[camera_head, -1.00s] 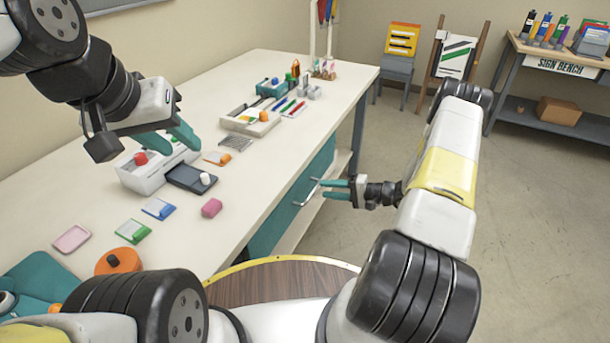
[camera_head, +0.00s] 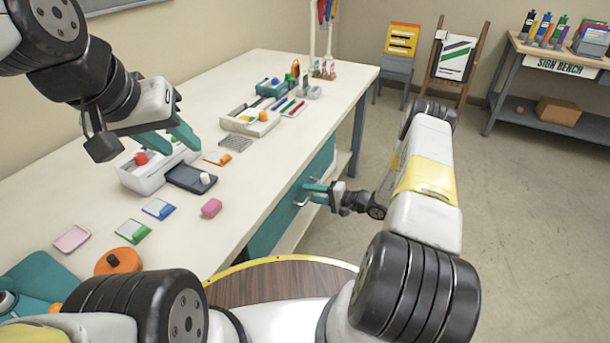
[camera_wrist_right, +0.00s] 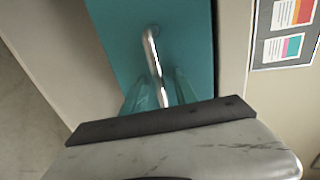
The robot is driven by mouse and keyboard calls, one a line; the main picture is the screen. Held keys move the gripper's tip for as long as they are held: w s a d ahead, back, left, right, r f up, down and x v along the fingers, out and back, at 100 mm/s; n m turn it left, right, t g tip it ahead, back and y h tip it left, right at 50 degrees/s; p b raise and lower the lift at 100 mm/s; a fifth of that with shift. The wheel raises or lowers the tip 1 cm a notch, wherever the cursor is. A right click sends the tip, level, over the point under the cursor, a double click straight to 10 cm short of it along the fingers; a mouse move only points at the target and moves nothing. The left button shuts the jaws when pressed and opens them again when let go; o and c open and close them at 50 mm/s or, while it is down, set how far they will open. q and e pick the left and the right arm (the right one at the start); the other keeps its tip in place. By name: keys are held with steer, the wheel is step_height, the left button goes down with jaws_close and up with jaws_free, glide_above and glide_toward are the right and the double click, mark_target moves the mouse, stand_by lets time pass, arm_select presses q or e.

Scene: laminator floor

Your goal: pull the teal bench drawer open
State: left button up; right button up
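The teal bench drawer (camera_head: 275,230) is in the front side of the white-topped bench, below the worktop. Its front also fills the middle of the right wrist view (camera_wrist_right: 185,60). Its metal bar handle (camera_wrist_right: 152,55) runs down between the two teal fingers of my right gripper (camera_wrist_right: 158,92). In the head view my right gripper (camera_head: 313,191) is at the handle, with its fingers apart; I cannot see clear contact with the bar. My left gripper (camera_head: 172,138) is open and empty above the bench, over a white device with a red knob (camera_head: 148,165).
The worktop (camera_head: 215,240) carries colored cards, a pink block (camera_head: 211,208) and an orange round thing (camera_head: 118,260). A round wooden top (camera_head: 270,285) with a yellow rim is close in front. Open floor (camera_head: 500,230) lies to the right.

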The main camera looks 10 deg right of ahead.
jaws_close()
stand_by(1.4)
